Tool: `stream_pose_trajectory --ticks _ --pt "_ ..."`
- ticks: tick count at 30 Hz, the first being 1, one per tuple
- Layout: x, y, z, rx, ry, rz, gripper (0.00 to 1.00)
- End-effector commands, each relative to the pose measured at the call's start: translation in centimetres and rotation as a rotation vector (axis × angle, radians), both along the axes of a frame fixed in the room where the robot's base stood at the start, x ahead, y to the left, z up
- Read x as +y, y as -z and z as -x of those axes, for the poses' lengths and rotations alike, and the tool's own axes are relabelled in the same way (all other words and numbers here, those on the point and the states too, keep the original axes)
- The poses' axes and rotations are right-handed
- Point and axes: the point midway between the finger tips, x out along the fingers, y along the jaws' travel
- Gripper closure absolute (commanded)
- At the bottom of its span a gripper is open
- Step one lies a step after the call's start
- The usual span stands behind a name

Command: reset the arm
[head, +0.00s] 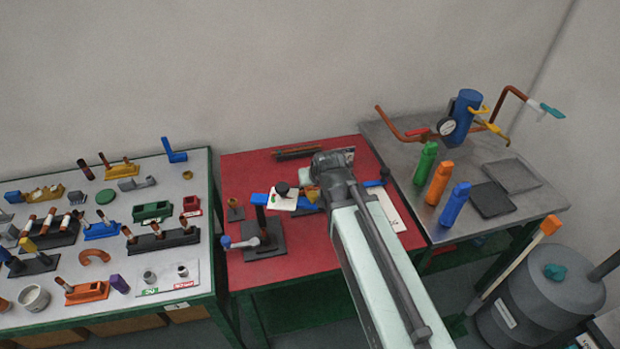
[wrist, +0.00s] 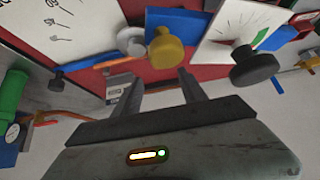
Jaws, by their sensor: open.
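My arm reaches over the red-topped table (head: 240,172) in the head view, with its dark wrist above the table's middle. My gripper (wrist: 162,88) is open in the wrist view, its two fingers apart with nothing between them. A yellow knob (wrist: 165,50) shows just beyond the fingertips; I cannot tell whether they touch. A black knob (wrist: 254,68) and a white dial plate (wrist: 228,28) are to the right. In the head view the fingers are hidden by the wrist or too small to tell.
Left stands a table crowded with small parts (head: 150,240). Right, a grey table holds green (head: 425,163), orange (head: 438,183) and blue (head: 455,204) bottles and a blue cylinder with pipes (head: 464,118). A grey tank (head: 540,305) stands at the lower right. A wall is behind.

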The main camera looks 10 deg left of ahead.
Motion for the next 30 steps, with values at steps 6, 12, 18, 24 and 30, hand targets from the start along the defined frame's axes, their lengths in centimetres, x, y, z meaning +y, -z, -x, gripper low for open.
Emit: stream_pose_trajectory --ticks 6,12,18,24,30 --pt "0.0 -0.1 0.1 0.0 0.0 0.0 0.51" --pt "0.0 -0.1 0.1 0.0 -0.001 -0.001 0.51" --pt "-3.6 -0.1 -1.3 0.0 0.056 0.0 0.51" --pt "-18.9 1.4 -1.7 0.117 0.28 0.029 0.51" --pt "-27.0 4.3 6.9 0.474 0.393 0.093 0.51"
